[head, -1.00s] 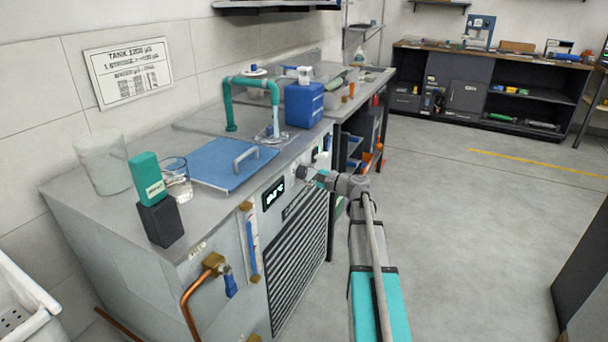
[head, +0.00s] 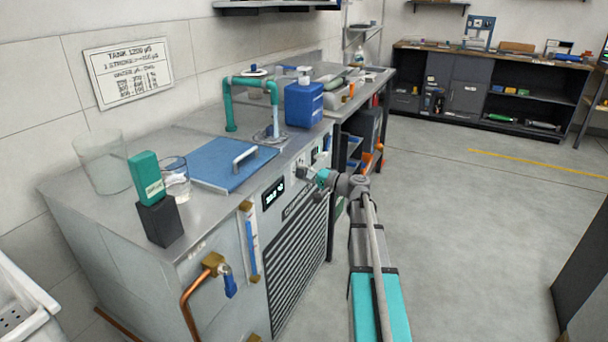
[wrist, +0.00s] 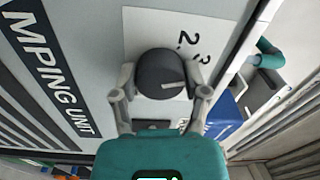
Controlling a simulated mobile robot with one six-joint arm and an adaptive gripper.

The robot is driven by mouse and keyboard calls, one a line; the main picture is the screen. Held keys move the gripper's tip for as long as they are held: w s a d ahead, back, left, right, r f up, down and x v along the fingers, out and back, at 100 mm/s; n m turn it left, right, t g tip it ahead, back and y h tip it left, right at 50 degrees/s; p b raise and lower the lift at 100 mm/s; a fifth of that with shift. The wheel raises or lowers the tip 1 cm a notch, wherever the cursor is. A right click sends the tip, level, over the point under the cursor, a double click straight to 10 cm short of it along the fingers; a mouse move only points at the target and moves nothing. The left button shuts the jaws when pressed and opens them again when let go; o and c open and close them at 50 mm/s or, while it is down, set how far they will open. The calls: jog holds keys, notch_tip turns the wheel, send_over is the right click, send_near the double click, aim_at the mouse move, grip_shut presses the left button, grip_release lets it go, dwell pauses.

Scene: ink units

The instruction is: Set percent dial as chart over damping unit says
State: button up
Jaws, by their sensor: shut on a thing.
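The percent dial, a dark round knob with a pale pointer line (wrist: 160,76), sits on a white scale plate (wrist: 200,22) in the wrist view. Numbers show on the plate, partly hidden by the knob. My gripper (wrist: 162,88) is shut on the dial, one finger on each side of it. In the head view my gripper (head: 312,174) is at the damping unit's front panel, and the dial is mostly hidden there. The damping unit (head: 225,235) stands against the wall. The chart (head: 129,73) hangs on the wall above it; its small rows are hard to read.
A small dark display (head: 273,193) is on the unit's front, left of my gripper. The floor to the right is clear.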

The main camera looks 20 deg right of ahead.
dwell(0.4)
jog(key=o, duration=1.2)
jog(key=shift+c, duration=0.2)
jog(key=shift+m, duration=0.4)
